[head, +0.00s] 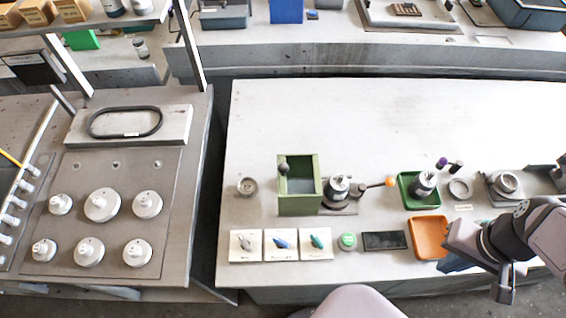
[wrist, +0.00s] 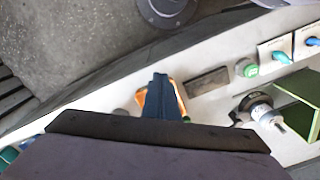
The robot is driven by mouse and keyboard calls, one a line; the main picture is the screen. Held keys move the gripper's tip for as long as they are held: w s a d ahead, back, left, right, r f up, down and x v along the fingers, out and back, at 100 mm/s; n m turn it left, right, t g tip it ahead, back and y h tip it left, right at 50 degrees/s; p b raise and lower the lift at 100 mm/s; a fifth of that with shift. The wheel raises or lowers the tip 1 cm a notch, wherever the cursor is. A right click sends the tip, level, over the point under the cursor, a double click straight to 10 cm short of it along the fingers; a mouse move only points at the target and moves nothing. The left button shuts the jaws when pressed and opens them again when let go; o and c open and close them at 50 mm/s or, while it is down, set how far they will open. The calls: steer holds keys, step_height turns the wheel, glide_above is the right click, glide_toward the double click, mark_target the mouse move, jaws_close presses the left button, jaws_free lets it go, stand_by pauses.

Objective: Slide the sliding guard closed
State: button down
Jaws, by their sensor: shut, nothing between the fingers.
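A green box-like guard (head: 299,205) stands near the middle of the bench, with a grey inside and a dark round knob at its upper left corner. To its right, apart or nearly touching, is a metal fixture (head: 338,188) with an orange-tipped lever (head: 390,182). The guard also shows at the right edge of the wrist view (wrist: 288,86), beside the fixture (wrist: 258,112). My gripper (head: 452,266) is at the bench's front right, well away from the guard. In the wrist view its dark blue fingers (wrist: 159,82) are shut together and empty, over or near the orange tray.
An orange tray (head: 429,222) lies beside my gripper, partly behind it. A green tray (head: 406,178) with a metal part stands behind it. A dark flat pad (head: 384,240), a green button (head: 347,241) and white switch plates (head: 280,245) line the front. The bench's back is clear.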

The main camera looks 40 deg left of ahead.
steer(key=w+a+r+n+y, duration=0.1)
steer(key=a+r+n, duration=0.2)
steer(key=a+n, duration=0.35)
steer(key=w+a+r+n+g, duration=0.1)
steer(key=a+r+n, duration=0.2)
steer(key=a, duration=0.6)
steer(key=w+a+r+n+y, duration=0.1)
steer(key=w+a+r+n, duration=0.15)
steer(key=a+n, duration=0.4)
steer(key=s+a+r+n+g, duration=0.1)
steer(key=s+a+r+n, duration=0.3)
steer(key=s+a+n, duration=0.4)
steer(key=s+a+r+n+g, duration=0.1)
steer(key=s+a+r+n, duration=0.25)
steer(key=s+a, duration=0.45)
step_height(320, 180, down, 10)
steer(key=w+a+p, duration=0.2)
steer(key=p, duration=0.2)
steer(key=shift+w+r+m, duration=0.15)
steer(key=shift+r+m, duration=0.05)
steer(key=shift+m, duration=0.15)
